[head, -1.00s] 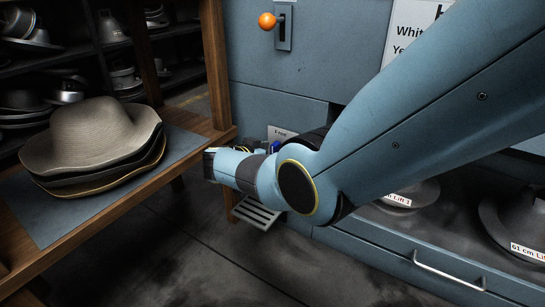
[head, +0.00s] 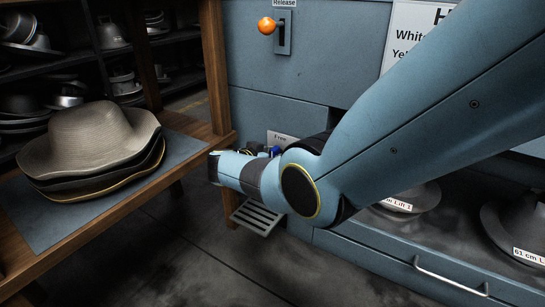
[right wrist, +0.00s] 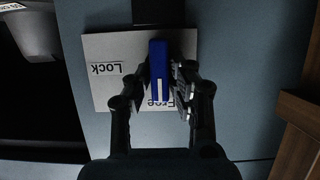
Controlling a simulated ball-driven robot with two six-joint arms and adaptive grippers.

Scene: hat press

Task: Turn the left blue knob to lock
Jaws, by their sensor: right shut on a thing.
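The blue knob (right wrist: 157,62) shows in the right wrist view in front of a white label plate (right wrist: 102,88) with the words Lock and Free. The knob's bar is upright in that picture, its lower end by the word Free. My right gripper (right wrist: 164,88) has its fingers on either side of the knob and is shut on it. In the head view a bit of the blue knob (head: 275,151) shows behind my right arm, below the label plate (head: 281,139). My left gripper is not in view.
An orange-tipped Release lever (head: 267,26) is on the blue panel above. A wooden table (head: 150,215) with stacked hats (head: 92,145) stands at the left. A grated step (head: 257,216) is below my wrist. Metal hat forms (head: 412,197) sit at the right.

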